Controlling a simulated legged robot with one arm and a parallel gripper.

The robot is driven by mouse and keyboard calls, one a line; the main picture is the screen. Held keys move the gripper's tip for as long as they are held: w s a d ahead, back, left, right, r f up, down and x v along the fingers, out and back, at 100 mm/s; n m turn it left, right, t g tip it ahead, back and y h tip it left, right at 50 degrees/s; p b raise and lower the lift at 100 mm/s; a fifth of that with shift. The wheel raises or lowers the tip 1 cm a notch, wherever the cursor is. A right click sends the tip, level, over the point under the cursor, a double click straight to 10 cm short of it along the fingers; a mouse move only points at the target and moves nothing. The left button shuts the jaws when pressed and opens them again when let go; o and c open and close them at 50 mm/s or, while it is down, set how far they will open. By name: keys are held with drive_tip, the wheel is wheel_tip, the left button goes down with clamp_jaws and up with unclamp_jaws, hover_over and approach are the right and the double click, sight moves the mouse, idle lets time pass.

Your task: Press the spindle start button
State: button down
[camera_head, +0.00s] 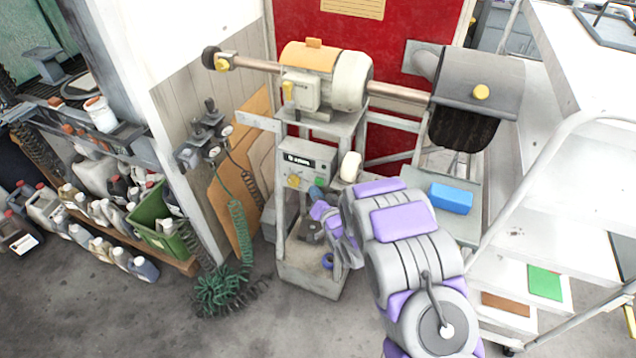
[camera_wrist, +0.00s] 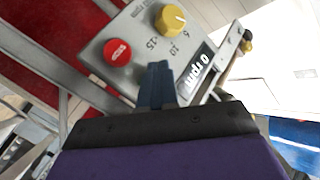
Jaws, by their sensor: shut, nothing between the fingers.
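The grey control box (camera_head: 305,158) stands under the buffing machine and carries a display, a yellow knob (camera_head: 293,181) and a small green button (camera_head: 319,182). In the wrist view the display (camera_wrist: 199,72) reads 0 rpm, with the yellow knob (camera_wrist: 171,19) and a red stop button (camera_wrist: 117,52) on the same face. My gripper (camera_wrist: 157,72) is shut and empty, its dark fingertips in front of the panel, to the right of the red button.
The buffing machine (camera_head: 325,76) has a long spindle, with a dark brush (camera_head: 462,128) under a grey hood (camera_head: 480,75) at right. A blue block (camera_head: 451,198) lies on a side shelf. White steps with rails stand at right; a coiled green hose (camera_head: 222,290) lies at left.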

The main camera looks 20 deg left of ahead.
idle(0.8)
drive_tip(key=shift+w+r+p, duration=0.15)
drive_tip(key=shift+w+p, duration=0.2)
drive_tip(key=shift+w, duration=0.05)
drive_tip(key=shift+w+d, duration=0.1)
drive_tip(key=shift+w, duration=0.2)
idle(0.6)
drive_tip(key=shift+w+d+r+p, duration=0.1)
drive_tip(key=shift+w+r+p, duration=0.25)
drive_tip(key=shift+r, duration=0.2)
idle(0.5)
drive_tip(key=shift+s+a+p, duration=0.2)
drive_tip(key=shift+p, duration=0.1)
drive_tip(key=shift+s+d, duration=0.1)
drive_tip(key=shift+s, duration=0.15)
drive_tip(key=s, duration=0.3)
drive_tip(key=s+f+p, duration=0.1)
drive_tip(key=s, duration=0.1)
drive_tip(key=shift+s+a, duration=0.3)
